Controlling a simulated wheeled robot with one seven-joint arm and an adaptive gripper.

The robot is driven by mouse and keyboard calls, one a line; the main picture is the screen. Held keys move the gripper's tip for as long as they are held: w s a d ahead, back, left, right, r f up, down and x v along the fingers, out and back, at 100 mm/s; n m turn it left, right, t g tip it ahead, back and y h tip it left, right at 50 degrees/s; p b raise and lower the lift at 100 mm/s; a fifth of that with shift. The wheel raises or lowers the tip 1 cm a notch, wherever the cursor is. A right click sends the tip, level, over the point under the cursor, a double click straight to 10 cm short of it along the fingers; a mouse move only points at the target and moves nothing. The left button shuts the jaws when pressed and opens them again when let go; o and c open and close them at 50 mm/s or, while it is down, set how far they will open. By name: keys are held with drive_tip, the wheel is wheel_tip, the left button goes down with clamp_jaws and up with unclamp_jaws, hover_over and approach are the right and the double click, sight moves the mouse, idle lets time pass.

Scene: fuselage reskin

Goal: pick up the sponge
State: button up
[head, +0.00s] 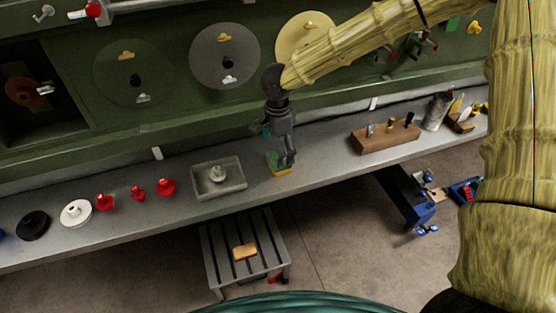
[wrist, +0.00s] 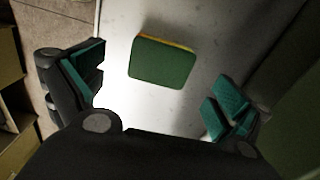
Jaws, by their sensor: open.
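The sponge (wrist: 161,63) has a green top face and a yellow edge, and lies flat on the grey bench. In the wrist view it sits between and a little beyond the open fingers of my gripper (wrist: 158,95), touching neither. In the head view my gripper (head: 285,163) hangs down just above the sponge (head: 279,170) and hides part of it. The gripper is open and empty.
A grey tray (head: 219,192) with a pale object in it stands left of the sponge on the bench (head: 320,157). A wooden block (head: 385,142) holding tools stands to the right. A slatted stool (head: 221,244) with a tan block (head: 245,252) on it is below.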

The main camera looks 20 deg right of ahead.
drive_tip(key=shift+w+d+f, duration=0.1)
drive_tip(key=shift+f, duration=0.1)
drive_tip(key=shift+s+d+f+p, duration=0.1)
drive_tip(key=shift+s+f+p, duration=0.1)
drive_tip(key=shift+f+p, duration=0.35)
drive_tip(key=f, duration=0.1)
drive_tip(key=f+p, duration=0.1)
drive_tip(key=f, duration=0.1)
drive_tip(key=shift+w, duration=0.25)
drive_tip(key=shift+s+f, duration=0.1)
drive_tip(key=shift+f, duration=0.3)
drive_tip(key=shift+c, duration=0.4)
drive_tip(key=c, duration=0.6)
